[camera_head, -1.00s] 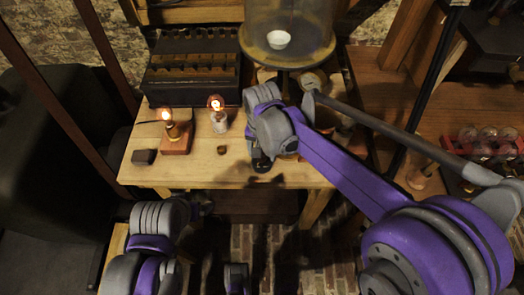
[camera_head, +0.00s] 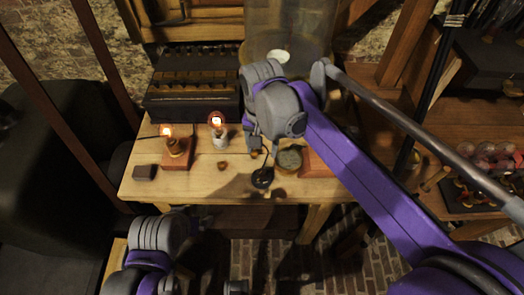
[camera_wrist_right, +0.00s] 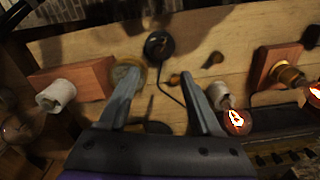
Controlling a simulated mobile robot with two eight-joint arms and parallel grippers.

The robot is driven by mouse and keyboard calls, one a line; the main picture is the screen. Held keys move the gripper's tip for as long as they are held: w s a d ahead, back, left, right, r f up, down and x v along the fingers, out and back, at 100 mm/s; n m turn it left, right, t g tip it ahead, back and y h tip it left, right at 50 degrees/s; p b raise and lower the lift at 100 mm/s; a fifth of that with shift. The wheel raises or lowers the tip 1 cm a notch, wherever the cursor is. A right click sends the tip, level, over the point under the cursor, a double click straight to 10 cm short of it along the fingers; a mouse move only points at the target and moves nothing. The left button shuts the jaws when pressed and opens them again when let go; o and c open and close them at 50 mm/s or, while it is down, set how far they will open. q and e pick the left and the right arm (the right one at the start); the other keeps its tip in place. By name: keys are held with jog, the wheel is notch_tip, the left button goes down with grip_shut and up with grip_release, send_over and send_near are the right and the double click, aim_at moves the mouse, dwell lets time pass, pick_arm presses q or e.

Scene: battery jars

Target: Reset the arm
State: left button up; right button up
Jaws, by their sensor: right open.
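My right gripper (camera_head: 256,150) hangs over the wooden table (camera_head: 200,187), its tips partly hidden by the wrist in the head view. In the right wrist view its two fingers (camera_wrist_right: 163,78) are apart with nothing between them, above a black disc (camera_wrist_right: 158,45) with a thin cord. The disc (camera_head: 262,178) lies near the table's front edge. A round grey-topped jar (camera_head: 290,158) stands beside a reddish wooden block (camera_head: 318,163). My left arm is at the lower left; its fingers cannot be made out.
A lit bulb on a wooden base (camera_head: 176,155) and another in a white socket (camera_head: 218,135) stand on the left half. A dark block (camera_head: 145,172) and small brass piece (camera_head: 222,165) lie in front. A dark rack (camera_head: 195,100) and glass vessel (camera_head: 285,25) are behind.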

jog(key=shift+d, duration=0.1)
dwell(0.4)
jog(key=s+d+f+n+t+p, duration=0.1)
jog(key=s+d+f+t, duration=0.1)
jog(key=s+d, duration=0.5)
jog(key=s+d+f+n+t+p, duration=0.1)
jog(key=s+d+f+t+p, duration=0.1)
jog(key=s+d, duration=0.6)
jog(key=shift+d+f+n+t, duration=0.4)
jog(key=shift+d+t, duration=0.3)
jog(key=shift+d, duration=0.55)
